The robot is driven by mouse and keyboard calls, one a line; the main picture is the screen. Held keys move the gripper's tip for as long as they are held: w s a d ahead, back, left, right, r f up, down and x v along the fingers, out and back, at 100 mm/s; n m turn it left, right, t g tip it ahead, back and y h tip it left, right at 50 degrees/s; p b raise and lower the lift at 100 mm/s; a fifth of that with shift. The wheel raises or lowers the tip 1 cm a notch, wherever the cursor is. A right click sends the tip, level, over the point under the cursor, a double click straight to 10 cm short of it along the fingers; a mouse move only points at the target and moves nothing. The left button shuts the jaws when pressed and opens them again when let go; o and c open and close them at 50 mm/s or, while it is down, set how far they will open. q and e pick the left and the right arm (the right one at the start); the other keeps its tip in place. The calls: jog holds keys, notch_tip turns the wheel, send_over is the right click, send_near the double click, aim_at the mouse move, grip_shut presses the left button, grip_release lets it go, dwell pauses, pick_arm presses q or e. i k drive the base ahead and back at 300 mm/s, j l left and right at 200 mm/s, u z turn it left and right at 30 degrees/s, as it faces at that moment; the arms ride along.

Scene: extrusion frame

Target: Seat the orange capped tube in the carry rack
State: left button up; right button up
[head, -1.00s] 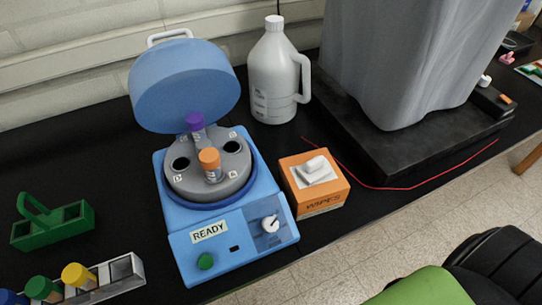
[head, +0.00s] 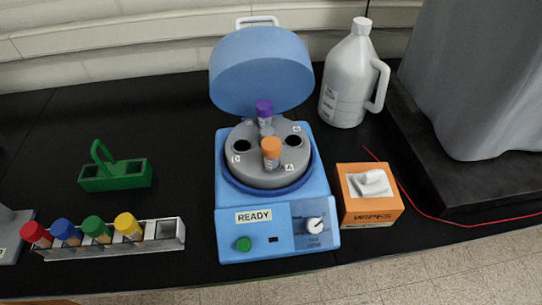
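The orange capped tube (head: 271,152) stands in a front hole of the grey rotor (head: 250,172) of the blue centrifuge (head: 235,210). The centrifuge lid (head: 260,70) is open. A purple capped tube (head: 265,113) stands in the rotor's rear hole, and the left and right holes look empty. The green carry rack (head: 115,182), with a handle, sits on the black bench to the left of the centrifuge. Its openings look empty. Neither of my grippers is in view.
A grey rack (head: 165,245) at the front left holds red, blue, green and yellow capped tubes, with an empty slot at its right end. An orange wipes box (head: 369,207) and a white jug (head: 352,80) stand right of the centrifuge. Bare bench lies around the carry rack.

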aim_at(100, 176)
jog(key=l+u, duration=0.1)
jog(key=u, duration=0.65)
